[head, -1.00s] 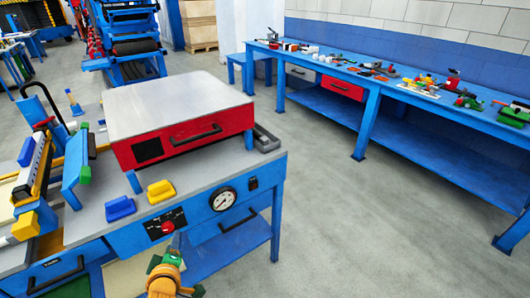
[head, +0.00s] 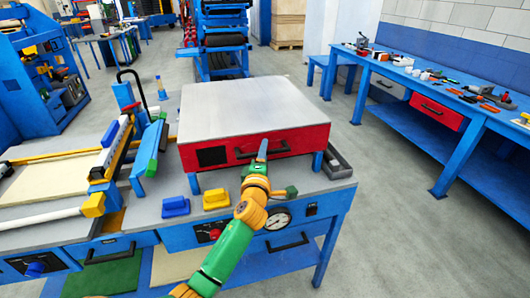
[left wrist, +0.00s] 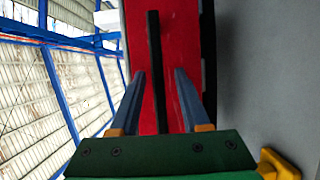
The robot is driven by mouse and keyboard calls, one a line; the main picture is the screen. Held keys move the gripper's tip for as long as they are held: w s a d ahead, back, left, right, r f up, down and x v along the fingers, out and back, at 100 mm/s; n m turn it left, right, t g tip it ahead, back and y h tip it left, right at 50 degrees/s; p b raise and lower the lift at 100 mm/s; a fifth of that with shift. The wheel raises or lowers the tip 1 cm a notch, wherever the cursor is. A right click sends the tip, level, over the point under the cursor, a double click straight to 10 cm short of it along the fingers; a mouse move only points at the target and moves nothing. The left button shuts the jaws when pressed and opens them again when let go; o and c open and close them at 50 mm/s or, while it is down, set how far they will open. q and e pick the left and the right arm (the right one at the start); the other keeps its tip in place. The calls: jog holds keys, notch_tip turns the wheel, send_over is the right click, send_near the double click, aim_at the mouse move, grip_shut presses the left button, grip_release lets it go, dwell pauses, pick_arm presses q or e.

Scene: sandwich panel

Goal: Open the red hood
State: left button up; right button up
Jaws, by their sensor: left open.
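The red hood (head: 312,137) is a wide box with a red front and a flat light-grey top. It sits level over the blue bench, with a black bar handle (head: 281,150) across its front. My left gripper (head: 262,150) is at the middle of this handle. In the left wrist view its two fingers (left wrist: 159,75) are apart, one on each side of the black handle (left wrist: 154,45), with the red front (left wrist: 180,55) behind. I cannot tell whether the fingertips touch the front. My right gripper is not in view.
A blue block (head: 175,207) and a yellow block (head: 215,199) stand on the bench in front of the hood. A round gauge (head: 278,219) is on the bench front below my arm. A grey tray (head: 337,163) lies to the right. The floor on the right is clear.

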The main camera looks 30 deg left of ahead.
pick_arm(q)
jog(key=shift+s, duration=0.2)
jog(key=shift+c, duration=0.4)
jog(key=shift+r, duration=0.1)
grip_shut()
dwell(0.6)
